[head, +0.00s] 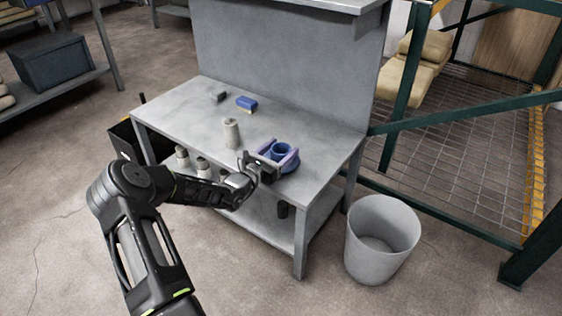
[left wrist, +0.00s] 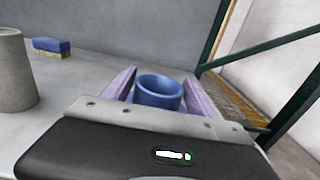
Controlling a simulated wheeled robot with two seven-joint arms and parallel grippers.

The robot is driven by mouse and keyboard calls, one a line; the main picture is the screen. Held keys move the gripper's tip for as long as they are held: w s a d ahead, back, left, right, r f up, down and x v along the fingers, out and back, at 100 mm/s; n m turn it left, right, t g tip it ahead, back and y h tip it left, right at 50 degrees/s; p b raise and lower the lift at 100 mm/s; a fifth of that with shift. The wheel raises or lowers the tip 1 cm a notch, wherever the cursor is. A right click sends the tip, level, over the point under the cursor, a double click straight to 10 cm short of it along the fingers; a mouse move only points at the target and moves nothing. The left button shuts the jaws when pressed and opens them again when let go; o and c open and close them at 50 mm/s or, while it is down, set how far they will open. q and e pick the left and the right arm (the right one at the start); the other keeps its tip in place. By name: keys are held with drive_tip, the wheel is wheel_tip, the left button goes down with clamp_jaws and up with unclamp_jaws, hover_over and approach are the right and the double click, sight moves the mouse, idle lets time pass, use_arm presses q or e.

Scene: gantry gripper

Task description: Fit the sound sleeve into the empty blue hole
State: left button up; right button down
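A blue hollow round piece with an open top (head: 281,150) stands near the table's front right, on or in a blue base (head: 291,166). My left gripper (head: 277,158) is there with its lavender fingers apart, one on each side of the round piece. The left wrist view shows the blue round piece (left wrist: 159,90) between the fingers (left wrist: 160,92); whether they touch it is unclear. A grey upright sleeve-like cylinder (head: 231,134) stands on the table to the left. It also shows in the left wrist view (left wrist: 14,75). My right gripper is not in view.
The grey table (head: 185,110) has a back panel. A blue brush-like block (head: 246,103) and a small grey block (head: 219,96) lie farther back. Pale bottle-like pieces (head: 203,165) show at the front, below the tabletop. A grey bin (head: 382,240) stands right.

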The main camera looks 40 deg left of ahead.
use_arm(q)
drive_tip(key=c, duration=1.3)
wheel_tip(320, 180, up, 10)
drive_tip(key=p, duration=0.4)
drive_tip(key=s+d+r+m+h, duration=0.1)
drive_tip(key=d+r+h, duration=0.1)
drive_tip(key=d, duration=0.8)
drive_tip(key=s+d+r+m+h, duration=0.1)
drive_tip(key=d+r, duration=0.3)
drive_tip(key=d, duration=0.5)
drive_tip(key=s+d+r+m+h, duration=0.1)
drive_tip(key=s+d+r+h, duration=0.1)
drive_tip(key=d, duration=0.8)
drive_tip(key=shift+s+d+r+m+g+h, duration=0.3)
drive_tip(key=shift+s+d+r+g, duration=0.1)
drive_tip(key=shift+s+r, duration=0.35)
